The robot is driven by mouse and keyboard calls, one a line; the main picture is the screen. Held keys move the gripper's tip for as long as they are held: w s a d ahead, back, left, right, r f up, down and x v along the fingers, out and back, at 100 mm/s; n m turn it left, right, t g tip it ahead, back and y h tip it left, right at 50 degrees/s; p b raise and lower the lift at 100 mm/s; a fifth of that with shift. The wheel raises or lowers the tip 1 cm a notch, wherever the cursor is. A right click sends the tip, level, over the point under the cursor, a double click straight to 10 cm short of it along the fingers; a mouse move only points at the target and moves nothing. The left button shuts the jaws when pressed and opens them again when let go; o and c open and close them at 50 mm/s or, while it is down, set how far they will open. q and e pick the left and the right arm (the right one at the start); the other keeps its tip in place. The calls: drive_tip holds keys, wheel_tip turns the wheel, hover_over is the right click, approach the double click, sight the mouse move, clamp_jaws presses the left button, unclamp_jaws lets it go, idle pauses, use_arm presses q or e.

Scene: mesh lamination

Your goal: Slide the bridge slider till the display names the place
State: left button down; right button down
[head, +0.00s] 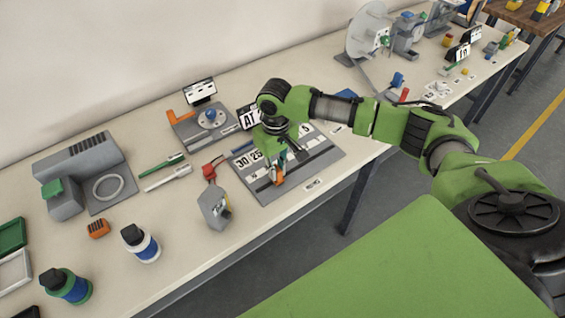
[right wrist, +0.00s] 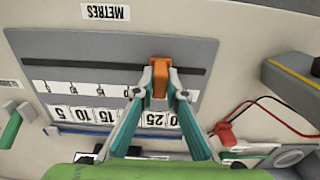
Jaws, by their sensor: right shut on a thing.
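The orange bridge slider (right wrist: 159,76) stands in a dark slot (right wrist: 90,64) on a grey panel (right wrist: 60,45). My right gripper (right wrist: 160,96) is shut on the slider, one fingertip at each side. In the right wrist view the slider is right of the slot's middle, close to the upside-down 25 card (right wrist: 155,120). In the head view the grey panel (head: 326,160) lies flat on the bench, and the slider (head: 278,178) shows below my right gripper. The display (head: 249,118) behind the panel shows "AT"; my arm hides any further text. My left gripper is not in view.
A grey instrument with a red clip (head: 215,208) stands left of the panel. A unit with a blue knob (head: 210,115) stands behind it. A METRES label (right wrist: 105,12) lies beside the panel.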

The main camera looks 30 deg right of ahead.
drive_tip(key=c, duration=2)
unclamp_jaws()
drive_tip(key=shift+d, duration=0.1)
drive_tip(key=shift+c, duration=0.2)
drive_tip(key=shift+r, duration=0.1)
wheel_tip(320, 180, up, 12)
